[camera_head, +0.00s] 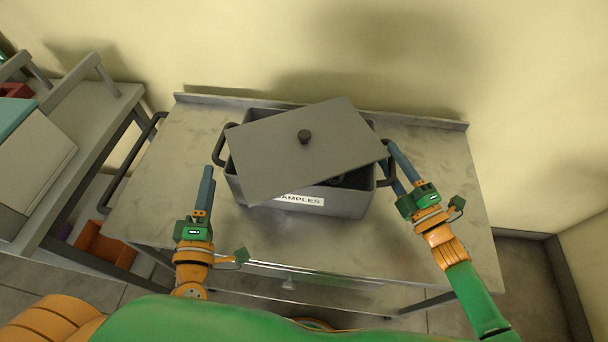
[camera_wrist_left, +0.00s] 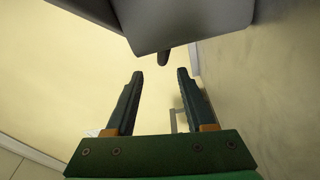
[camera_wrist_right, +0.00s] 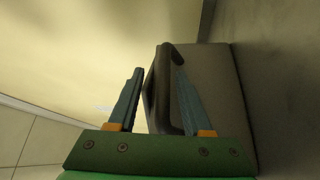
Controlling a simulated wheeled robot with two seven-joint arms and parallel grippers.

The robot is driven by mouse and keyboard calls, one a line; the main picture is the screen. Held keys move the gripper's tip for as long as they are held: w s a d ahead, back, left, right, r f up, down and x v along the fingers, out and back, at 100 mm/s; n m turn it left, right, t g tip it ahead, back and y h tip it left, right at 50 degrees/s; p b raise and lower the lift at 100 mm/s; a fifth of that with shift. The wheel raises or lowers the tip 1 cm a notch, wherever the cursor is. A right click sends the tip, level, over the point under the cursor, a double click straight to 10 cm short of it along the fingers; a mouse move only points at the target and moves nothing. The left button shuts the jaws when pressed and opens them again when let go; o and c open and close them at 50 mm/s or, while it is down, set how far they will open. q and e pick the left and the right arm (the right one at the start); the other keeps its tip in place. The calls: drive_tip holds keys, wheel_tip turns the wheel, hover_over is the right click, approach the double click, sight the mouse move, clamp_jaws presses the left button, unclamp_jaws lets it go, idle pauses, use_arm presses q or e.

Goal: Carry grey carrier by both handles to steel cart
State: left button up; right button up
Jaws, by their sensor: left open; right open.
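The grey carrier (camera_head: 335,201), labelled "SAMPLES", stands on a steel-topped table or cart (camera_head: 440,210). Its grey lid (camera_head: 270,160) with a dark knob lies askew across the top, leaving part of the inside open. My left gripper (camera_head: 209,170) is open just beside the left handle (camera_head: 219,150). In the left wrist view that handle (camera_wrist_left: 163,59) shows beyond the fingertips, near the gap between them. My right gripper (camera_head: 389,146) is open at the right handle (camera_head: 386,173). In the right wrist view the handle (camera_wrist_right: 160,95) lies between the fingers, close to one; contact is unclear.
A dark bar handle (camera_head: 130,168) runs along the left side of the steel top. A grey shelved bench (camera_head: 85,125) with a pale box (camera_head: 30,155) and an orange bin (camera_head: 100,245) stands at left. A wall closes off the back.

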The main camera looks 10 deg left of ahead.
drive_tip(key=shift+s+d+f, duration=0.1)
drive_tip(key=v, duration=1.1)
drive_tip(key=shift+s+d, duration=0.2)
drive_tip(key=shift+s, duration=0.15)
use_arm(q)
drive_tip(key=shift+s, duration=0.3)
